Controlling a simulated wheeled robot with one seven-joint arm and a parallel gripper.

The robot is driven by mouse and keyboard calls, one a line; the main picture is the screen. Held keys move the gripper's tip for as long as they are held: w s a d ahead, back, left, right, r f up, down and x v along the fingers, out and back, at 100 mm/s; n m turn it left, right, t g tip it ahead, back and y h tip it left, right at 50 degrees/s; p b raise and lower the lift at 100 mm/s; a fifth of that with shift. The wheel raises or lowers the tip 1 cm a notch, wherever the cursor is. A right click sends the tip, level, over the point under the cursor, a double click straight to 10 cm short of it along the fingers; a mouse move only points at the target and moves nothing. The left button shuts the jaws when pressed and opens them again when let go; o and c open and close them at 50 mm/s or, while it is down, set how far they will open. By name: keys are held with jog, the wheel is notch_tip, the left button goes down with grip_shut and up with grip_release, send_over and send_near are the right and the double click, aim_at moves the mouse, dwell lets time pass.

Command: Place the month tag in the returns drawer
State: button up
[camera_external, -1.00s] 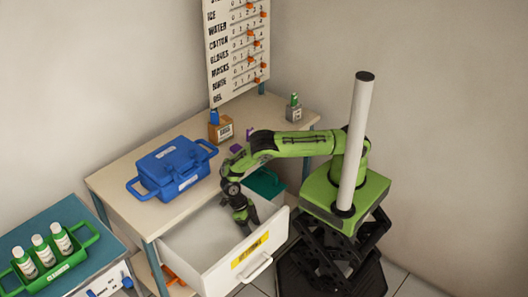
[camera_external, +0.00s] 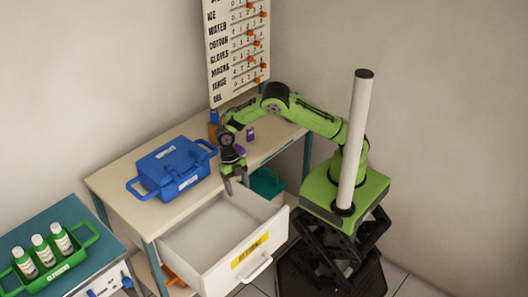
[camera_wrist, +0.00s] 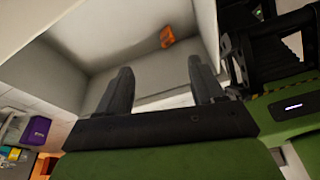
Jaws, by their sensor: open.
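The white drawer (camera_external: 213,267) under the table is pulled open; its front has a yellow label that I cannot read clearly. My gripper (camera_external: 236,192) hangs above the drawer's back part, fingers down, open and empty. In the wrist view my gripper (camera_wrist: 160,82) shows two dark fingers apart with nothing between them. Beyond them a small orange piece (camera_wrist: 167,37), seemingly the month tag, lies on the drawer's floor, apart from the fingers. In the external view it cannot be seen inside the drawer.
A blue case (camera_external: 172,168) stands on the table (camera_external: 118,183). Small purple items (camera_external: 250,134) sit near my arm. A dark green bin (camera_external: 266,183) is beside the drawer. A green tray (camera_external: 82,256) of bottles stands at left. A board (camera_external: 236,50) with orange tags hangs behind.

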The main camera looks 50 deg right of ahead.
jog(key=d+r+m+t+y, duration=0.1)
jog(key=d+r+m+t, duration=0.1)
jog(key=d+r+m, duration=0.7)
jog(key=d+r+m+t+y, duration=0.15)
jog(key=d+r+m, duration=0.45)
jog(key=r, duration=0.6)
jog(key=s+d+r+m+t+h, duration=0.1)
jog(key=s+d+r+m+t, duration=0.1)
jog(key=s+d+m, duration=0.4)
jog(key=s+d+r+m+t+h, duration=0.2)
jog(key=s+d+m, duration=0.5)
jog(key=m, duration=0.5)
jog(key=shift+s+r+t, duration=0.5)
jog(key=shift+r+t, duration=0.05)
jog(key=shift+r, duration=0.1)
